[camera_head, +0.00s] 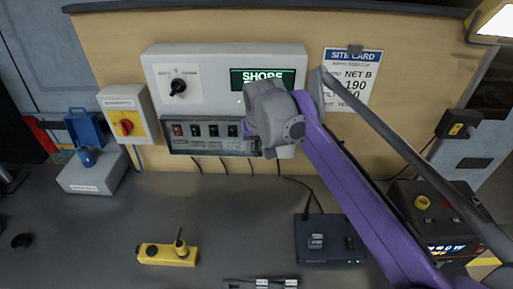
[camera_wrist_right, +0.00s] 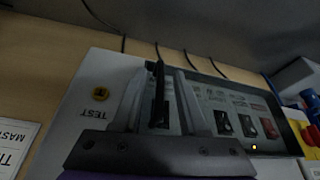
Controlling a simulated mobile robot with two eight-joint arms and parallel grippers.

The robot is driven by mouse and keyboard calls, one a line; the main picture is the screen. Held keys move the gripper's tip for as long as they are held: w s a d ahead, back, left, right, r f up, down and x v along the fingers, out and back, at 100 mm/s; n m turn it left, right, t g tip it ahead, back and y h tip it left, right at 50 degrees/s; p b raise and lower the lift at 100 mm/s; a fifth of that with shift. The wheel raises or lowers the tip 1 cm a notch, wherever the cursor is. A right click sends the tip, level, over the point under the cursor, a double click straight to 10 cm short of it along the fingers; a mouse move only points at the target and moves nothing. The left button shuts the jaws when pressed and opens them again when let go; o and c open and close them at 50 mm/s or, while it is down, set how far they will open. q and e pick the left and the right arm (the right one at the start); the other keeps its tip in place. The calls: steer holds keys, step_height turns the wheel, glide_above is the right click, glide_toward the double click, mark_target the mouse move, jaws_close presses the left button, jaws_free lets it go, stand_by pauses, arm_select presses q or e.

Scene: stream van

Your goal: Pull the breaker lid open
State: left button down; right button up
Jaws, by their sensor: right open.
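The breaker lid (camera_head: 210,150) is a dark-framed, see-through cover on the lower front of the white wall panel (camera_head: 215,65), and it looks closed. Behind it sits a row of black breaker switches with one red switch at the left. My right gripper (camera_head: 257,142) is at the lid's right end and hides that end in the head view. In the right wrist view, which is upside down, the lid (camera_wrist_right: 238,92) lies past my open fingers (camera_wrist_right: 160,95). A dark upright bar (camera_wrist_right: 159,88) shows between the fingers; I cannot tell whether they touch it. My left gripper is out of view.
A site card (camera_head: 352,75) hangs at the right. The counter holds a yellow device (camera_head: 166,254) and a dark blue box (camera_head: 328,240).

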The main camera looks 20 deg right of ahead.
steer(key=shift+w+f, duration=0.1)
steer(key=shift+f, duration=0.1)
jaws_close()
stand_by(1.4)
